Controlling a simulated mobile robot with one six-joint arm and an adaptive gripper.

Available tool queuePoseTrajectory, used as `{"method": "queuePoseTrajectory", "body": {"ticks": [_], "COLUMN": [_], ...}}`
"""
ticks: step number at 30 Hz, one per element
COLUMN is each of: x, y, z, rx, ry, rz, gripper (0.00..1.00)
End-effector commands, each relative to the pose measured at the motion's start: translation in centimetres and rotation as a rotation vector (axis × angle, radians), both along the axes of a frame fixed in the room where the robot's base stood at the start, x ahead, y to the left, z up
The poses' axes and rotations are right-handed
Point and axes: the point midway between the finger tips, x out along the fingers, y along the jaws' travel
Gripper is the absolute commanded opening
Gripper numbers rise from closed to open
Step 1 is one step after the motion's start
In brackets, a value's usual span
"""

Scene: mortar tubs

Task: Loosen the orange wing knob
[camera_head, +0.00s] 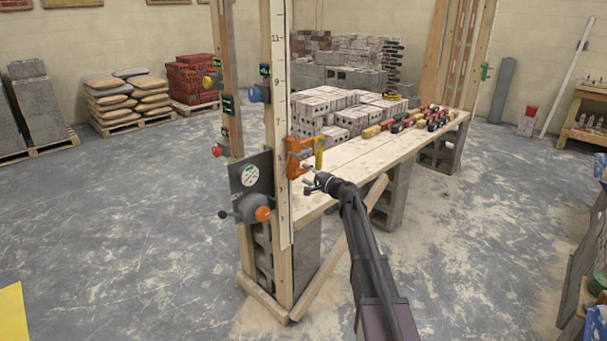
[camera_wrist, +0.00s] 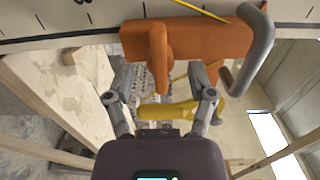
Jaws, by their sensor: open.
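An orange clamp body (camera_head: 294,160) is mounted on the measuring post, with a yellow part (camera_head: 319,152) at its right side. In the wrist view, the orange body (camera_wrist: 205,38) has an upright orange wing knob (camera_wrist: 157,48) standing out from it. The yellow part (camera_wrist: 175,112) lies beyond, between and below the fingers. My gripper (camera_head: 309,182) is open just below and right of the clamp in the head view. In the wrist view, its two fingers (camera_wrist: 163,75) stand apart on either side of the knob's lower end, with a gap to each side. No contact shows.
A grey bent bar (camera_wrist: 258,50) curves close to the right finger. A second orange knob (camera_head: 262,214) sits on a grey plate (camera_head: 242,176) lower on the post. The plank bench (camera_head: 345,160) behind holds bricks. A diagonal brace (camera_head: 345,240) runs beneath. Open floor lies left.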

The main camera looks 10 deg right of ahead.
Motion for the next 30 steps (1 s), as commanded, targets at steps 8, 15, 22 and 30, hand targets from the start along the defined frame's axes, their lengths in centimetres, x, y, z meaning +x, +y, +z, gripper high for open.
{"method": "queuePoseTrajectory", "body": {"ticks": [8,15,22,30], "x": [1.18,1.16,1.16,1.19], "y": [0.87,0.88,0.88,1.04], "z": [0.00,0.00,0.00,0.01], "rx": [0.000,0.000,0.000,-0.002], "ry": [0.000,0.000,0.000,-0.001], "rz": [0.000,0.000,0.000,0.001], "gripper": [0.71,0.71,0.14,0.00]}}
